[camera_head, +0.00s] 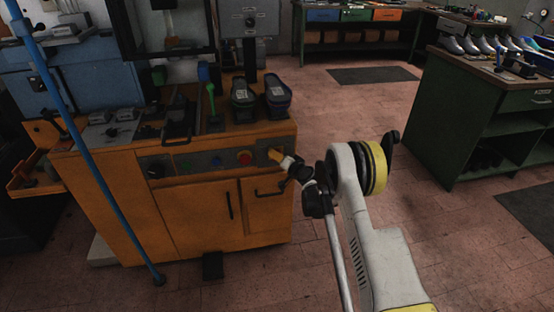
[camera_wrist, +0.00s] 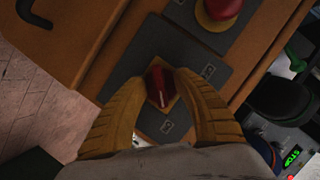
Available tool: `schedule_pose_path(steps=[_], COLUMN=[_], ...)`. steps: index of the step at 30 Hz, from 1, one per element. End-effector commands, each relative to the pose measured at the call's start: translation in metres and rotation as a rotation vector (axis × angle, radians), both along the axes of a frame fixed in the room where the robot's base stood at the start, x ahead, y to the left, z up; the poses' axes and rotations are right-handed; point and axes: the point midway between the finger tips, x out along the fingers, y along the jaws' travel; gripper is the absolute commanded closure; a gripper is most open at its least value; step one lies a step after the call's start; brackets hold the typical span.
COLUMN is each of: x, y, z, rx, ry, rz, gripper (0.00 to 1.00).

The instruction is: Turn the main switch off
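The main switch (camera_wrist: 160,88) is a red rotary knob on a yellow base, mounted on a dark grey plate. In the wrist view it sits between the two yellow fingers of my gripper (camera_wrist: 161,77). The fingertips lie close against both sides of the knob, with no clear gap seen. The knob is tilted a little in the picture, with a pale mark on its lower part. In the head view my gripper (camera_head: 272,154) is at the right end of the control panel on the orange cabinet (camera_head: 190,208) and hides the switch there.
A red mushroom button (camera_head: 244,157) is just left of the gripper, and it also shows in the wrist view (camera_wrist: 222,8). A cabinet handle (camera_head: 270,192) is below. A green workbench (camera_head: 470,110) stands at right, with open floor between.

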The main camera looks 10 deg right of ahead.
Motion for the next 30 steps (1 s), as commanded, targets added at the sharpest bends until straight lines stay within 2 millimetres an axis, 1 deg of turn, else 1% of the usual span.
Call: schedule_pose_path(steps=[7, 8, 9, 11, 23, 30], x=[0.0009, 0.0009, 0.0008, 0.0008, 0.0008, 0.0008], y=[0.0004, 0.0004, 0.0004, 0.0004, 0.0006, 0.0012], z=[0.0002, 0.0002, 0.0002, 0.0002, 0.0004, 0.0004], rx=[0.000, 0.000, 0.000, 0.000, -0.015, -0.112], ry=[0.000, 0.000, 0.000, 0.000, -0.001, 0.000], rz=[0.000, 0.000, 0.000, 0.000, 0.001, 0.001], gripper=[0.67, 0.71, 0.83, 1.00, 1.00, 1.00])
